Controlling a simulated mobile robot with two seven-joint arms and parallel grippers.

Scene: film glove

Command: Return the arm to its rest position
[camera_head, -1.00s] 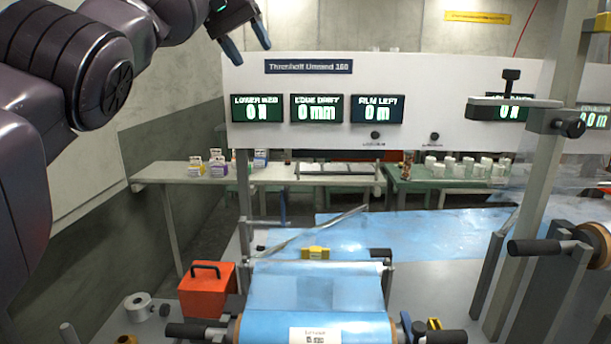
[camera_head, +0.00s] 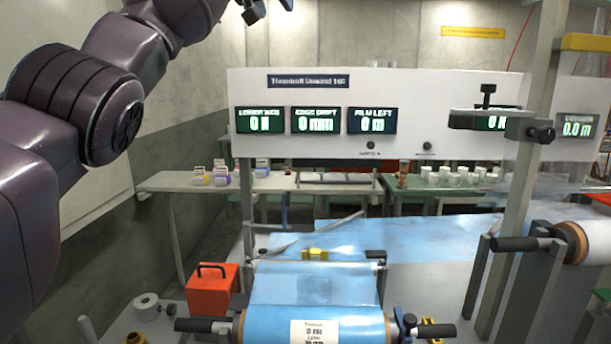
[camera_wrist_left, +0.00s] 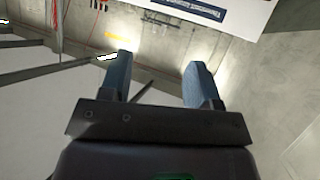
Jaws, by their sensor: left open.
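My left arm comes in from the left in the head view, raised high and bent. My left gripper (camera_head: 270,8) is at the top edge of the head view, with only its blue fingertips and part of its body showing. In the left wrist view the two blue fingers of the gripper (camera_wrist_left: 160,80) stand apart with nothing between them. Behind them are the grey wall and part of the white display panel. The gripper is in free air above the panel and touches nothing. My right gripper is not in view.
A white panel (camera_head: 300,158) with several dark displays stands ahead. A bench (camera_head: 160,182) with small boxes stands behind.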

